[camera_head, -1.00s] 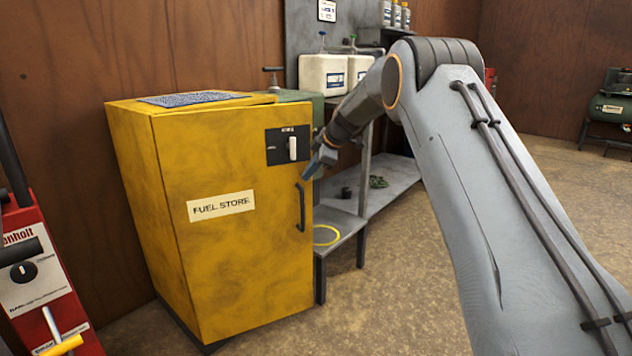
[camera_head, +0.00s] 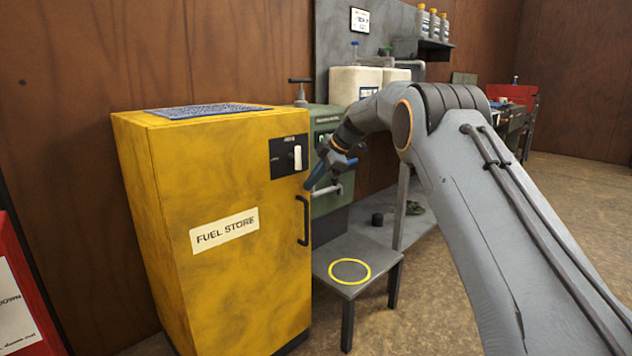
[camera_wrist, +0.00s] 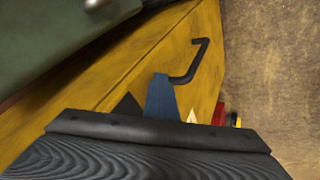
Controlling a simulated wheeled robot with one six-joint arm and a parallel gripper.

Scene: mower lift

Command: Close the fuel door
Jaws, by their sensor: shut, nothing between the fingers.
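The yellow fuel store cabinet (camera_head: 150,220) stands at the left in the head view. Its front door (camera_head: 235,280) carries a "FUEL STORE" label, a black vertical handle (camera_head: 303,220) and a black latch plate with a white upright knob (camera_head: 297,158). The door looks flush with the cabinet, with no clear gap at the top; whether it is latched I cannot tell. My gripper (camera_head: 309,186) is shut and empty, beside the door's right edge, between knob and handle height. The wrist view shows its blue finger (camera_wrist: 160,97) close to the black handle (camera_wrist: 190,65); contact is unclear.
A low grey stool with a yellow ring (camera_head: 350,271) stands right of the cabinet. A green machine (camera_head: 328,150) and white canisters (camera_head: 355,82) are behind my gripper. A red object (camera_head: 22,300) is at the lower left. Floor is open at the right.

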